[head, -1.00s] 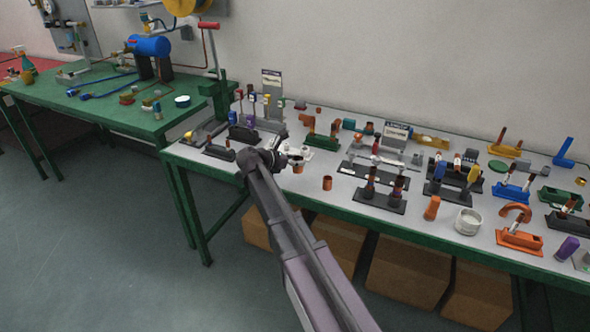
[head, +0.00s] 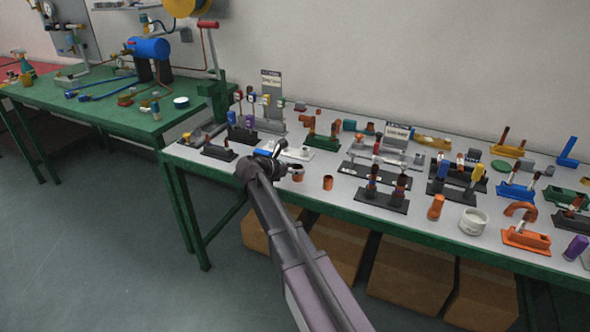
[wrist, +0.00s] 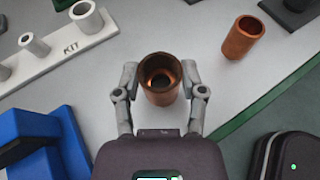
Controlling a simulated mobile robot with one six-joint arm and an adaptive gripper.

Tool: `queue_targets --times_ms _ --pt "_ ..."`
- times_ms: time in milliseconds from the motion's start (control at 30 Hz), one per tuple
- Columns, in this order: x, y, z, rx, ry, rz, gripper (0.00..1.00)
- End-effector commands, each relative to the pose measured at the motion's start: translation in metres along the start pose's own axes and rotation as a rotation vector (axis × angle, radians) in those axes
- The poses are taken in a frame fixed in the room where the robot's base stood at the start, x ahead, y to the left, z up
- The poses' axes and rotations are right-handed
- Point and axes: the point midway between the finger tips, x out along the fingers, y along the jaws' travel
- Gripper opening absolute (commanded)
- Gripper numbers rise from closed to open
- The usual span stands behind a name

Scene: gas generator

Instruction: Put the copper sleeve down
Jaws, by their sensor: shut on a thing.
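The copper sleeve (wrist: 160,80) is upright between the two fingers of my gripper (wrist: 161,88) in the wrist view, with its open top toward the camera. The fingers are shut on its sides. In the head view the sleeve (head: 298,176) shows small beside the end of my arm, over the left front part of the grey-topped bench (head: 270,181). My gripper is mostly hidden there by my arm. I cannot tell whether the sleeve's base touches the bench top.
A second copper sleeve (wrist: 243,37) stands to the right in the wrist view, apart from the held one. A white KIT holder (wrist: 60,45) is at upper left, and a blue block (wrist: 38,140) at lower left. The bench's green edge (wrist: 262,108) runs along the right.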

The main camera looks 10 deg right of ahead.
Motion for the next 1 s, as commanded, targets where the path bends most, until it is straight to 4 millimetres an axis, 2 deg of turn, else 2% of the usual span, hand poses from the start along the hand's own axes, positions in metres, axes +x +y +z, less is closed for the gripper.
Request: queue_targets --times_ms 33,100,133,733,1000 --pt "0.0 0.0 -0.001 0.0 0.0 0.0 0.62" --pt "0.0 0.0 0.0 0.0 0.0 0.0 0.83" --pt "0.0 0.0 0.0 0.0 0.0 0.0 0.88" --pt "-0.002 0.0 0.004 0.0 0.0 0.0 0.88" --pt "-0.034 0.0 0.005 0.0 0.0 0.002 0.88"
